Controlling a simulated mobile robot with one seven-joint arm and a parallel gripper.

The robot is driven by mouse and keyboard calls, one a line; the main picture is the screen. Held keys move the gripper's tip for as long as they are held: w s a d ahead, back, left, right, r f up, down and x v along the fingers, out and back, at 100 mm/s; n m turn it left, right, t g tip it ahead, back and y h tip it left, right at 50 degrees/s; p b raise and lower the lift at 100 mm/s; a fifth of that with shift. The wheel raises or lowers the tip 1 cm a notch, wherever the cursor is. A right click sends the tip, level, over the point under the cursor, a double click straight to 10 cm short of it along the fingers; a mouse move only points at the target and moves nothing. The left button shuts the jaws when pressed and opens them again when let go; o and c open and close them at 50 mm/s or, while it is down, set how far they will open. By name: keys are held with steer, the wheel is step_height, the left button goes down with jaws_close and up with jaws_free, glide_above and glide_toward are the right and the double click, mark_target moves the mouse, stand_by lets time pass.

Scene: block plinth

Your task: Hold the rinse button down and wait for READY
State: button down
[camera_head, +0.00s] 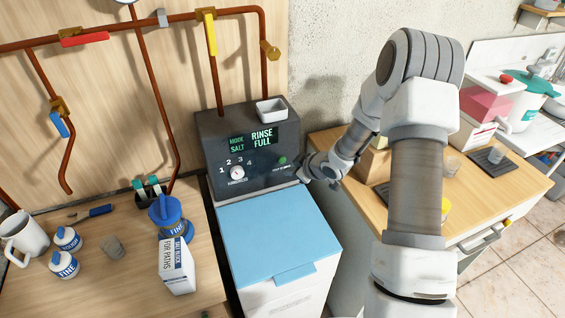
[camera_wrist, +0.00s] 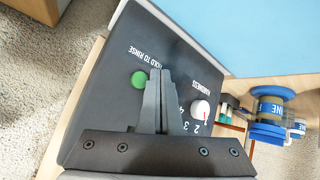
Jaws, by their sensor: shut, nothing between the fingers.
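The dark grey machine (camera_head: 215,140) has a display (camera_head: 254,139) reading "MODE SALT" and "RINSE FULL". The round green rinse button (camera_head: 282,160) sits at the right of its front panel. In the wrist view the button (camera_wrist: 138,78) is beside the label "HOLD TO RINSE". My gripper (camera_head: 300,176) is at the panel's lower right, close to the button. In the wrist view its shut, empty fingers (camera_wrist: 161,72) appear just beside the button, which shows uncovered. I see no contact with it.
A white hardness knob (camera_head: 237,172) is left of the button on the same panel; it also shows in the wrist view (camera_wrist: 200,109). A blue lid (camera_head: 275,235) lies below the panel. A small white tray (camera_head: 271,111) stands on top. A wooden counter (camera_head: 510,205) is at right.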

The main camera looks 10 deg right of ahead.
steer(key=s, duration=0.3)
steer(key=shift+d+b, duration=0.3)
steer(key=shift+d, duration=0.05)
steer(key=shift+w, duration=0.1)
steer(key=s+d+r+m+h, duration=0.3)
steer(key=s+r, duration=0.2)
steer(key=r, duration=0.6)
steer(key=s+d+r+m+h, duration=0.2)
steer(key=s+d+r+h, duration=0.15)
steer(key=r, duration=0.65)
steer(key=s+a+r+m+g+y, duration=0.1)
steer(key=s+a+r+m, duration=0.1)
steer(key=s, duration=0.9)
steer(key=s+a+r+m+g+y, duration=0.1)
steer(key=s+a+r, duration=0.4)
steer(key=s, duration=0.7)
steer(key=shift+r+m+g, duration=0.25)
steer(key=shift+m+g, duration=0.05)
steer(key=shift+m, duration=0.6)
steer(key=shift+w, duration=0.1)
stand_by(1.9)
